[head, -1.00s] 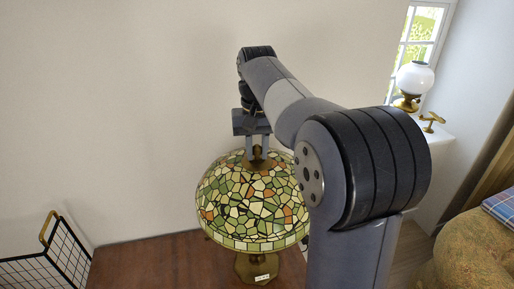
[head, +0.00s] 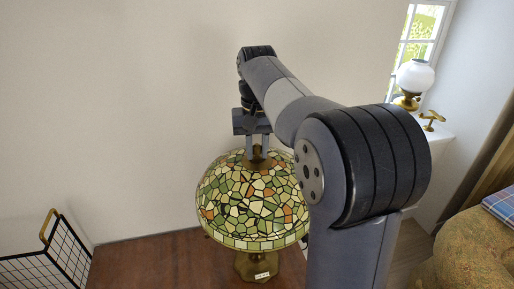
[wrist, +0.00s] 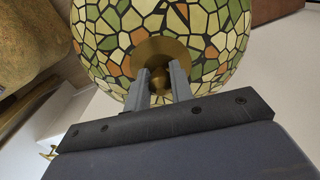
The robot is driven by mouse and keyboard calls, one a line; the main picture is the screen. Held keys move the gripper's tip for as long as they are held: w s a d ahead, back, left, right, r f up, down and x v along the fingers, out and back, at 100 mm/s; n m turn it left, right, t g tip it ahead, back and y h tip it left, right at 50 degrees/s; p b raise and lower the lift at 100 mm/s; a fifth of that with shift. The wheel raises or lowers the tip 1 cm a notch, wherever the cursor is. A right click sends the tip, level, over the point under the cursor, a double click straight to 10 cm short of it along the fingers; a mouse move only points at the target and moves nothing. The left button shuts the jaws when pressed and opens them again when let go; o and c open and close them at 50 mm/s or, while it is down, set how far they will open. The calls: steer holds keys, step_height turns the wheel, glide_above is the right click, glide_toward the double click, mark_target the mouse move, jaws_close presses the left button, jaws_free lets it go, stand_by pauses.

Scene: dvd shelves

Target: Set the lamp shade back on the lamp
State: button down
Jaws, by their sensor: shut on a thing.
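The lamp shade (head: 252,205) is a stained-glass dome in green, cream and orange with a brass cap and knob on top. It hangs level in the head view and fills the top of the wrist view (wrist: 160,30). My gripper (head: 257,150) is above it, with its fingers shut on the brass knob (wrist: 161,76). The lamp's brass base (head: 256,264), with a small white label, stands on the brown wooden table directly below the shade. The shade hides the lamp's upper part, so I cannot tell whether the shade rests on it or hovers.
The wooden table top (head: 150,262) is clear left of the lamp. A black wire basket (head: 45,258) with a brass handle stands at far left. A white-globed lamp (head: 414,78) is by the window. A patterned armchair (head: 475,250) is at right.

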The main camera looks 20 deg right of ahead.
steer(key=shift+f, duration=0.1)
stand_by(0.5)
steer(key=c, duration=1.2)
jaws_free()
steer(key=shift+f, duration=0.1)
steer(key=shift+o, duration=0.2)
steer(key=shift+f, duration=0.1)
step_height(320, 180, up, 11)
steer(key=shift+f, duration=0.1)
step_height(320, 180, down, 11)
steer(key=shift+r, duration=0.3)
